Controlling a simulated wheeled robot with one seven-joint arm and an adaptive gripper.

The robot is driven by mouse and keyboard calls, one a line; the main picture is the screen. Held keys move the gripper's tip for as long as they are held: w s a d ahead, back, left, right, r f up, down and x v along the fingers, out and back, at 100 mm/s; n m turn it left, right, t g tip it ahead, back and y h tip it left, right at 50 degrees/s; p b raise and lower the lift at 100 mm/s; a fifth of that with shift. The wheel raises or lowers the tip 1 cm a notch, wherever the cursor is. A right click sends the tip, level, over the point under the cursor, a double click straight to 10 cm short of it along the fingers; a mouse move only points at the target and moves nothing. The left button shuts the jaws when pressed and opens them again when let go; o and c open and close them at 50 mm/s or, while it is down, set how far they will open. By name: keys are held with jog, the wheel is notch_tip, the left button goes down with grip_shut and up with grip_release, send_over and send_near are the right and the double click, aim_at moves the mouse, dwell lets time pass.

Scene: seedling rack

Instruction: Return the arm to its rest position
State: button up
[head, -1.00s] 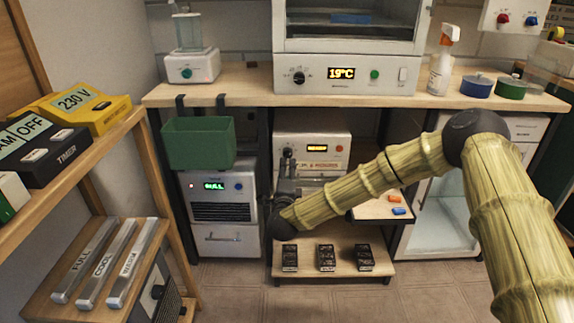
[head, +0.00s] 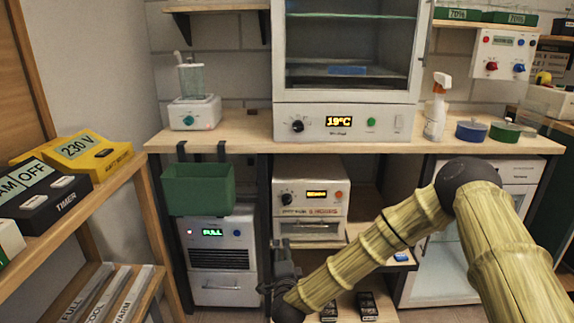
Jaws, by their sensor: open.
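My arm, in a bamboo-like casing, comes in from the right in the head view and bends at a dark elbow (head: 468,182). Its forearm slopes down and left to a dark wrist joint near the bottom edge. My gripper (head: 281,250) is small and dark there, in front of the lower cabinets. Its jaws are open and I see nothing held between them. Its fingers blend into the dark gap behind, so their exact shape is hard to make out.
A bench (head: 240,139) carries a glass-fronted chamber (head: 377,123) reading 19°C, a spray bottle (head: 436,112) and round tins. A green bin (head: 198,190) hangs from its front. A low shelf with dark blocks (head: 367,306) lies below. A wooden rack (head: 100,199) stands left.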

jog(key=s+d+f+n+g+y, duration=0.1)
jog(key=s+d+f+n+g, duration=0.3)
jog(key=s+f, duration=0.65)
jog(key=s+d+f+n+g+y, duration=0.1)
jog(key=s+f+n+g, duration=0.35)
jog(key=s+f, duration=0.6)
jog(key=s+d+f+n+g+h, duration=0.1)
jog(key=s+d+f+n+g, duration=0.15)
jog(key=s+d, duration=0.6)
jog(key=s+d+f+n+g+h, duration=0.1)
jog(key=s+d+n+g, duration=0.3)
jog(key=s, duration=0.8)
jog(key=s+d+f+n+g+h, duration=0.1)
jog(key=s+d+f+g, duration=0.1)
jog(key=s+d, duration=0.65)
notch_tip(320, 180, up, 27)
jog(key=a+p, duration=0.1)
jog(key=p, duration=2.6)
jog(key=shift+s+a+f, duration=0.2)
jog(key=shift+s+a, duration=0.15)
jog(key=shift+s, duration=0.05)
